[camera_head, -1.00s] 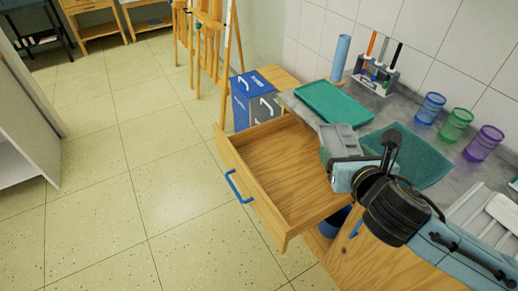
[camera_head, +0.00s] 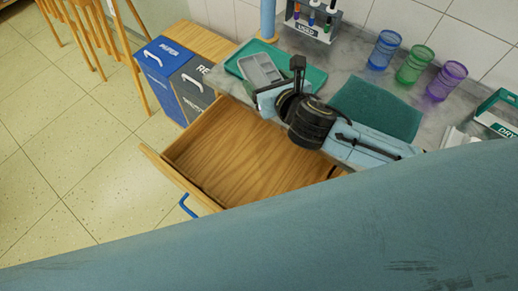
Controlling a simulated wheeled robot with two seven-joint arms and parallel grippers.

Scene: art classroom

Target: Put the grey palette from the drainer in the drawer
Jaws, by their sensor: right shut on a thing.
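The grey palette (camera_head: 259,69) is held by my right gripper (camera_head: 269,92), which is shut on it. The palette shows above the back edge of the open drawer and overlaps the green tray (camera_head: 309,79) in the picture; I cannot tell whether they touch. The wooden drawer (camera_head: 240,150) is pulled open and its visible inside is empty. Its blue handle (camera_head: 188,206) is partly hidden by a large blue-grey part in the foreground. A white piece, perhaps the drainer (camera_head: 457,138), shows only in part at the right. My left gripper is not in view.
A dark green mat (camera_head: 385,105) lies on the grey counter. Blue (camera_head: 384,50), green (camera_head: 415,64) and purple (camera_head: 446,81) cups stand behind it. A marker holder (camera_head: 309,24) is at the back. Blue (camera_head: 168,75) and grey (camera_head: 195,88) bins stand left of the drawer.

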